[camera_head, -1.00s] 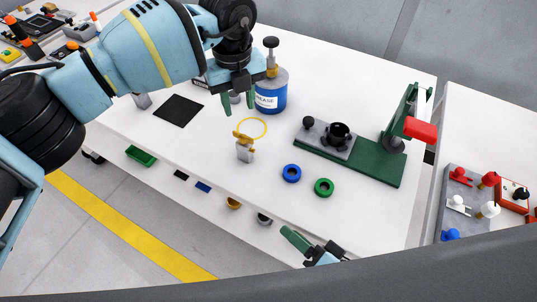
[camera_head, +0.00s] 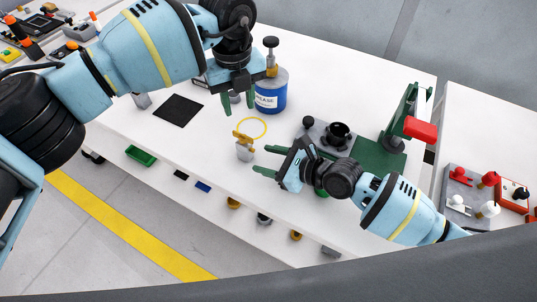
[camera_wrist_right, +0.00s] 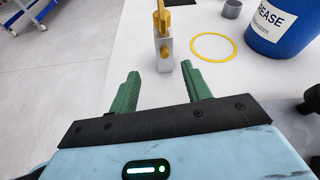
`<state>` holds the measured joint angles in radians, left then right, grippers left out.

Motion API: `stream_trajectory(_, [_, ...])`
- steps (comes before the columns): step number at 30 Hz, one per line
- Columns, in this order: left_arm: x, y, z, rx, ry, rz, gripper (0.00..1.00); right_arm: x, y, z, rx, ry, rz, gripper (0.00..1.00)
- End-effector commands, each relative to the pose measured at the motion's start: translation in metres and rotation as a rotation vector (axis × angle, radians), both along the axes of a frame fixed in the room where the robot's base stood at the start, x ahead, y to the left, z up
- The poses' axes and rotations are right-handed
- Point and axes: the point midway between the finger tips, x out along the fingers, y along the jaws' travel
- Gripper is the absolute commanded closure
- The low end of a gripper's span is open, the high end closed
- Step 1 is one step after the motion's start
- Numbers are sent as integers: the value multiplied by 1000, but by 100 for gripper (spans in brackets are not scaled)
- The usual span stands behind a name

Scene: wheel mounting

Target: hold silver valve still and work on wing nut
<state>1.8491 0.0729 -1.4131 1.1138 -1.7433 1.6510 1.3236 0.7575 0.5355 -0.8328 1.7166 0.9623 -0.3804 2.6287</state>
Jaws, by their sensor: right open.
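The silver valve (camera_head: 244,154) stands on the white table with the gold wing nut (camera_head: 243,138) on top. In the right wrist view the silver valve (camera_wrist_right: 164,56) and wing nut (camera_wrist_right: 161,20) appear just beyond my fingertips. My right gripper (camera_head: 263,160) is open and empty, low over the table just right of and nearer than the valve; its green fingers (camera_wrist_right: 160,72) point toward it. My left gripper (camera_head: 239,107) is open and empty, hanging above and behind the valve, fingers downward.
A yellow ring (camera_head: 265,123) lies behind the valve. A blue grease can (camera_head: 272,97) stands beside my left gripper. A green stand with a red handle (camera_head: 420,130) is at the right. A black mat (camera_head: 178,110) lies left; the table between is clear.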

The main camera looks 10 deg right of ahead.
Motion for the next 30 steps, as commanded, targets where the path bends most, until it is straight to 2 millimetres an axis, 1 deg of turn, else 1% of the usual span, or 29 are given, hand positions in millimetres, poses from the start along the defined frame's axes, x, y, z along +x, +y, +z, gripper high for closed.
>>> stream_trajectory(1, [0, 0, 0, 0, 0, 0, 64, 5, 0, 0, 16, 42, -7, 52])
stream_trajectory(3, [0, 0, 0, 0, 0, 0, 64, 9, 0, 0, 35, 91, -18, 52])
stream_trajectory(6, [0, 0, 0, 0, 0, 0, 64, 11, 0, 0, 50, 128, -25, 52])
stream_trajectory(14, [0, 0, 0, 0, 0, 0, 64, 14, 4, -2, 54, 136, -25, 52])
stream_trajectory(17, [0, 0, 0, 0, 0, 0, 64, 19, 11, -5, 55, 135, -26, 52])
stream_trajectory(27, [0, 0, 0, 0, 0, 0, 64, 44, 46, -23, 53, 133, -25, 52])
stream_trajectory(30, [0, 0, 0, 0, 0, 0, 64, 49, 52, -26, 53, 134, -25, 52])
